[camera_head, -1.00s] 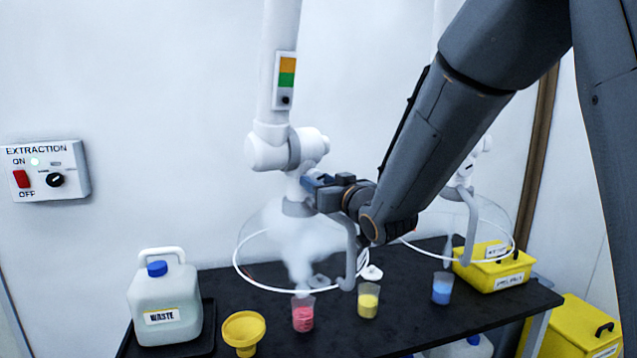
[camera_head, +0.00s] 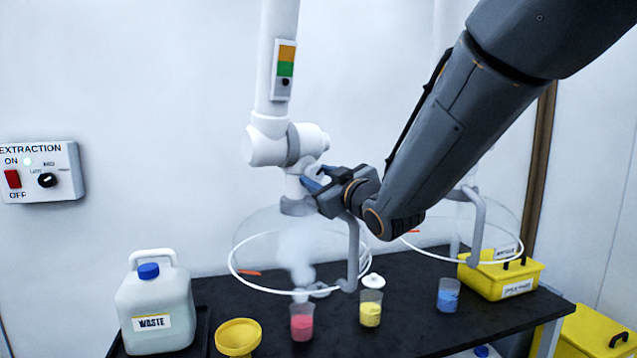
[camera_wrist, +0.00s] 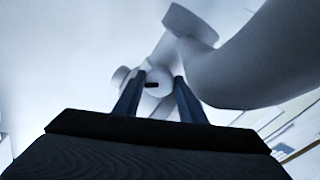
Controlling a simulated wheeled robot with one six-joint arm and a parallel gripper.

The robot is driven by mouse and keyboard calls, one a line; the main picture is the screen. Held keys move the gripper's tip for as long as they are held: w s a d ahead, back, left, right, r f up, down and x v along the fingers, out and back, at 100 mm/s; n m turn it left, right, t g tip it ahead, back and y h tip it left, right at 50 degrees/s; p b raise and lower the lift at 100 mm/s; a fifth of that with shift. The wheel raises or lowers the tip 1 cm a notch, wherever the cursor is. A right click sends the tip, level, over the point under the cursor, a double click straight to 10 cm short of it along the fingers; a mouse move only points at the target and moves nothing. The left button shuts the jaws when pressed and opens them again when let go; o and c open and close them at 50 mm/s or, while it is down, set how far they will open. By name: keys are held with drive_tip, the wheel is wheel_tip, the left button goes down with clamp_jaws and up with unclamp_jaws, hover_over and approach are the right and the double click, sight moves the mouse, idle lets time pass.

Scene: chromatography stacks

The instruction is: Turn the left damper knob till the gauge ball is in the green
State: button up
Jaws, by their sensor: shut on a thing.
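The left damper knob (camera_wrist: 155,88) is a pale round end with a dark mark, seen between my two fingers in the wrist view. My gripper (camera_head: 317,179) is shut on it, beside the joint of the left white extraction arm (camera_head: 276,110). In the head view the fingers are tilted and hide most of the knob. The gauge (camera_head: 285,68) on that arm has an orange band above a green band. Its dark ball (camera_head: 285,82) sits just below the green band.
The clear hood (camera_head: 300,265) hangs below my gripper, with white vapour under it. Red (camera_head: 302,322), yellow (camera_head: 370,308) and blue (camera_head: 448,295) cups stand on the black bench (camera_head: 410,325). A waste jug (camera_head: 155,305) and yellow funnel (camera_head: 240,335) are at left.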

drive_tip(key=o, duration=1)
drive_tip(key=b+v, duration=0.1)
drive_tip(key=v, duration=0.6)
drive_tip(key=shift+s+d+b, duration=0.2)
drive_tip(key=shift+s+b, duration=0.15)
